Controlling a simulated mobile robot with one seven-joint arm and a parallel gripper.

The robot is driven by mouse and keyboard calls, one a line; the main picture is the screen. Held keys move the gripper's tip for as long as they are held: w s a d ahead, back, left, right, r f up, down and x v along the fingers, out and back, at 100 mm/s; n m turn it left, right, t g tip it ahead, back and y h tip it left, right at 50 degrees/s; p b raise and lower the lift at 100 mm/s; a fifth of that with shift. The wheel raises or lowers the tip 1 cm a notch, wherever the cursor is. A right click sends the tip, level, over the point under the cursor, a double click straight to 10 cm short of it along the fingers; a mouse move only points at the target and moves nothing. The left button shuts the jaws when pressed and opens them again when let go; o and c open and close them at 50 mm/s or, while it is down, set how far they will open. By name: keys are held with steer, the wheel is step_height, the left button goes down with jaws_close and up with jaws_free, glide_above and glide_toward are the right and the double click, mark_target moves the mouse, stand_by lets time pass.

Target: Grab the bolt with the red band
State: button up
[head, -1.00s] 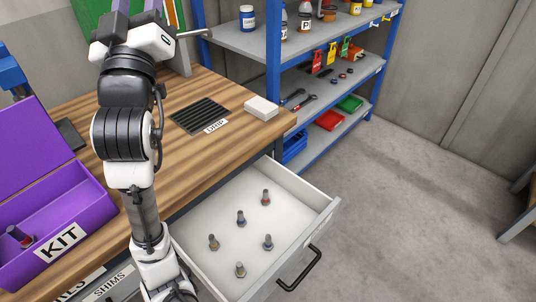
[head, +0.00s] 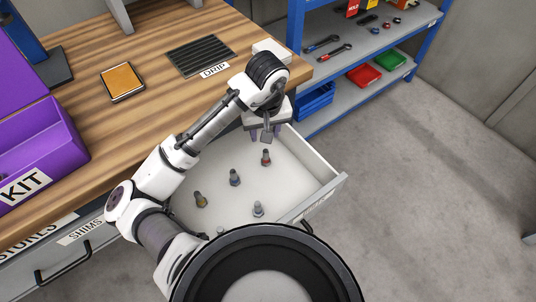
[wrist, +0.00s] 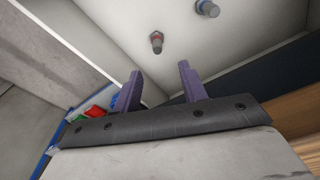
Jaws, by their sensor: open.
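The bolt with the red band (head: 266,158) stands upright in the open drawer (head: 295,178), near its back right. It also shows in the wrist view (wrist: 156,43), just beyond the fingertips. My gripper (head: 265,134) is open and empty, with its purple fingers pointing down, above and slightly behind this bolt in the head view. In the wrist view, the fingers (wrist: 160,71) are spread and the bolt is apart from them.
A bolt with a blue band (head: 235,178) stands close by on the left. A yellowish-banded bolt (head: 200,200) and a grey bolt (head: 258,210) stand nearer the front. The drawer's walls and the workbench edge border the space. A purple KIT box (head: 50,160) sits on the bench.

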mark_target(266, 151)
steer(key=f, duration=0.5)
steer(key=w+f, duration=0.1)
steer(key=f, duration=0.1)
steer(key=shift+a+f, duration=0.15)
steer(key=shift+f, duration=0.15)
steer(key=shift+w+f+p, duration=0.2)
steer(key=shift+f+p, duration=0.05)
steer(key=shift+f, duration=0.65)
steer(key=shift+w+f+p, duration=0.2)
steer(key=shift+f+p, duration=0.1)
steer(key=shift+f, duration=0.55)
steer(key=shift+w+f+p, duration=0.2)
steer(key=shift+f+p, duration=0.05)
steer(key=shift+f, duration=0.65)
steer(key=shift+d, duration=0.2)
jaws_close()
